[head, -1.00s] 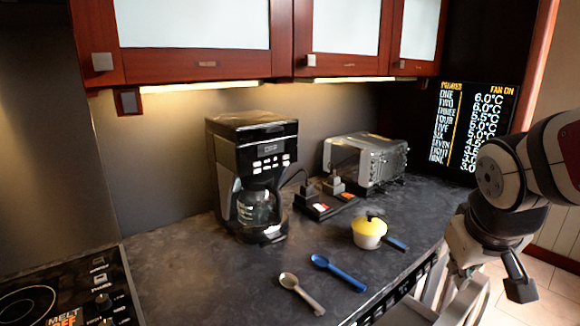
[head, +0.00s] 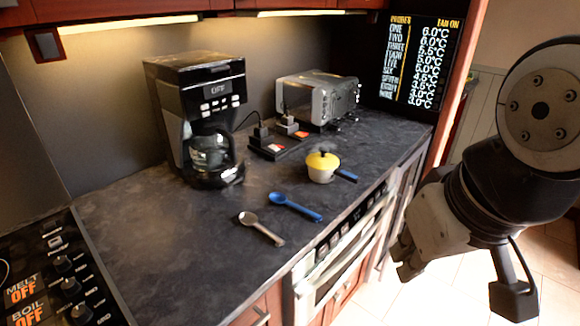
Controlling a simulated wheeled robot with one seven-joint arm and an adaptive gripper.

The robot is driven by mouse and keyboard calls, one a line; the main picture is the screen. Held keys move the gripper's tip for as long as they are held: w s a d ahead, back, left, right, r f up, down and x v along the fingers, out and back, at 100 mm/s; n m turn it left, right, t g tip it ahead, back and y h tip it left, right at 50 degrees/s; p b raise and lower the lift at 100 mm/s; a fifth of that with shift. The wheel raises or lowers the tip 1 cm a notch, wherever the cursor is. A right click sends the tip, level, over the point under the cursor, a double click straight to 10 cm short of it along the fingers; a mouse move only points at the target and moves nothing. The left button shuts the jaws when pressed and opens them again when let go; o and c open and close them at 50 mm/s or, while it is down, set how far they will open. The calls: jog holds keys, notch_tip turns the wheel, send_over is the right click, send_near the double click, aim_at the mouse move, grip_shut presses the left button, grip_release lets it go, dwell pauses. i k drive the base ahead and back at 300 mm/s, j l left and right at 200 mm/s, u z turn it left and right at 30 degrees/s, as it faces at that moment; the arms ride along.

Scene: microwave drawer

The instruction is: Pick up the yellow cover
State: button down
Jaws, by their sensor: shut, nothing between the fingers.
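The yellow cover (head: 323,160) is a small domed lid with a dark knob. It sits on a small white pot (head: 321,175) with a blue handle, on the dark counter near its front edge. My gripper (head: 402,262) is at the right, in front of the counter and apart from the pot. It is shut and empty, and its fingers are partly hidden by its own body.
A blue spoon (head: 296,207) and a grey spoon (head: 261,229) lie left of the pot. A coffee maker (head: 205,120) and a toaster oven (head: 318,98) stand behind. A stove (head: 65,270) is at left. An oven front (head: 345,250) is below the counter edge.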

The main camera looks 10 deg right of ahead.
aim_at(325, 161)
jog(key=i+l, duration=0.25)
jog(key=l, duration=0.15)
jog(key=i+l, duration=0.25)
jog(key=i+l+u, duration=0.1)
jog(key=i+l, duration=0.15)
jog(key=l, duration=0.25)
jog(key=i+l, duration=0.25)
jog(key=l, duration=0.15)
jog(key=i+l+u, duration=0.1)
jog(key=i+l, duration=0.15)
jog(key=l, duration=0.15)
jog(key=i+l, duration=0.2)
jog(key=l, duration=0.2)
